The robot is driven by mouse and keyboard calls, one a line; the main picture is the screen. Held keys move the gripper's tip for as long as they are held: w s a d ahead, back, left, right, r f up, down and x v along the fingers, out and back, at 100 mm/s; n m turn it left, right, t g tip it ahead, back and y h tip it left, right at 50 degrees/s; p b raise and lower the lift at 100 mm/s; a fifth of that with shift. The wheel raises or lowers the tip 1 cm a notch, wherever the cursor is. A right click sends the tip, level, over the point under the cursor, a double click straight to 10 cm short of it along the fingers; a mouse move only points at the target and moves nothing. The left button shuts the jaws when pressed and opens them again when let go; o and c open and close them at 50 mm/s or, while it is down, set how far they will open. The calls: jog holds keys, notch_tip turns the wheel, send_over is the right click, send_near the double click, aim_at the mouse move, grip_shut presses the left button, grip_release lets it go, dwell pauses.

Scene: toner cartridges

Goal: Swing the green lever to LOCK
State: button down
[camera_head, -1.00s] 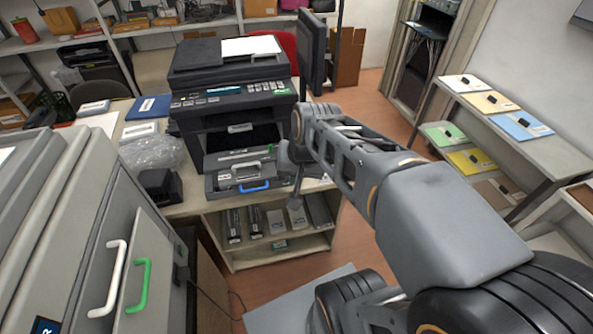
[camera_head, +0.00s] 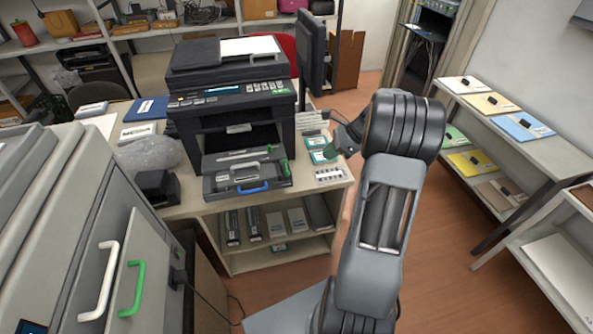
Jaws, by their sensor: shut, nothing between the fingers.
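The green lever (camera_head: 285,168) is a small upright piece at the right end of the dark grey cartridge unit (camera_head: 222,186) at the front of the black printer (camera_head: 228,95). The unit also has a blue handle (camera_head: 252,188) and a grey handle (camera_head: 247,170). A LOCK marking is too small to read. My gripper (camera_head: 329,153) is right of the printer, above the desk's right part and clear of the lever. It is small and partly turned away, with its fingers together and nothing seen in them.
A cabinet with a white handle (camera_head: 99,281) and a green handle (camera_head: 132,288) stands at the front left. Teal-and-white packs (camera_head: 316,142) and a small white strip (camera_head: 329,174) lie on the desk near my gripper. Shelves (camera_head: 512,135) stand at the right; floor is open between.

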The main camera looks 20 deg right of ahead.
aim_at(286, 167)
jog(key=shift+w+a+r+p+x, duration=0.15)
jog(key=shift+a+r+p+x, duration=0.2)
jog(key=shift+x, duration=1.85)
jog(key=shift+w+a+r+p+x, duration=0.1)
jog(key=shift+a+r+p+x, duration=0.3)
jog(key=shift+x, duration=1.8)
jog(key=shift+w+a+r+p+x, duration=0.15)
jog(key=shift+p+x, duration=0.35)
jog(key=shift+x, duration=1.7)
jog(key=shift+f, duration=0.1)
